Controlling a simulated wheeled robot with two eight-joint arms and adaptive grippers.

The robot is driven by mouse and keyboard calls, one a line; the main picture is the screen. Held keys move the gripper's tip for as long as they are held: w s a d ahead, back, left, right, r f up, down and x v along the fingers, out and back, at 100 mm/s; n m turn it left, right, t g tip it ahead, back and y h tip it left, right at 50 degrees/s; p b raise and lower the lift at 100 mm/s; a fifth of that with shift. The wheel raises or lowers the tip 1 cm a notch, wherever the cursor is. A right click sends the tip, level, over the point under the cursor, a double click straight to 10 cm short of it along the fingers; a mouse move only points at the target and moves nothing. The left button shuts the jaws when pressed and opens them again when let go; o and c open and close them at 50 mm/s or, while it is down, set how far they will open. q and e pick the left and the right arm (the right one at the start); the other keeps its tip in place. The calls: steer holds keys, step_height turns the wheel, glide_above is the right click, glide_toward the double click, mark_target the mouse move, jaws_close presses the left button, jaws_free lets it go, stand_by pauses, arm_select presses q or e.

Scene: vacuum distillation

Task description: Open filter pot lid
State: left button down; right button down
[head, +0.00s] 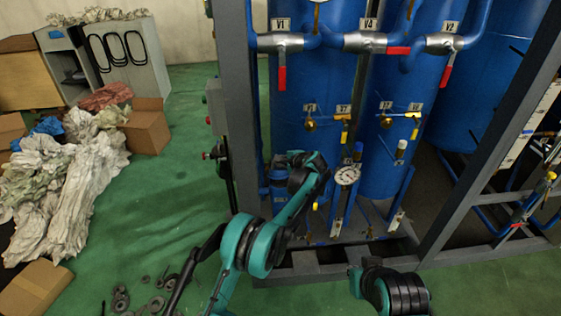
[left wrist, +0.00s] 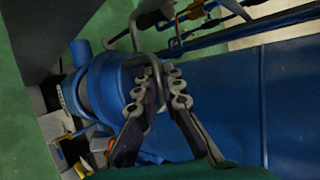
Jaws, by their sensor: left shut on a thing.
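The filter pot (head: 278,178) is a small blue vessel at the foot of the tall blue tanks, partly hidden by my left gripper (head: 303,165). In the left wrist view the pot's round blue lid (left wrist: 112,88) has a bent metal bar handle (left wrist: 150,60). My left gripper (left wrist: 164,88) has its fingertips together at this handle and is shut on it. The lid appears to sit on the pot, but I cannot tell whether it is loose. Part of my right arm shows at the bottom right of the head view; its gripper is out of view.
A grey frame post (head: 236,110) stands just left of the pot. A pressure gauge (head: 347,175) and valves with yellow handles (head: 414,115) are close on the right.

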arm_select(q)
steer(key=shift+w+r+g, duration=0.25)
steer(key=shift+w+g, duration=0.05)
steer(key=shift+w+p, duration=0.4)
steer(key=shift+w, duration=0.05)
steer(key=c, duration=1.9)
jaws_free()
steer(key=v, duration=1.2)
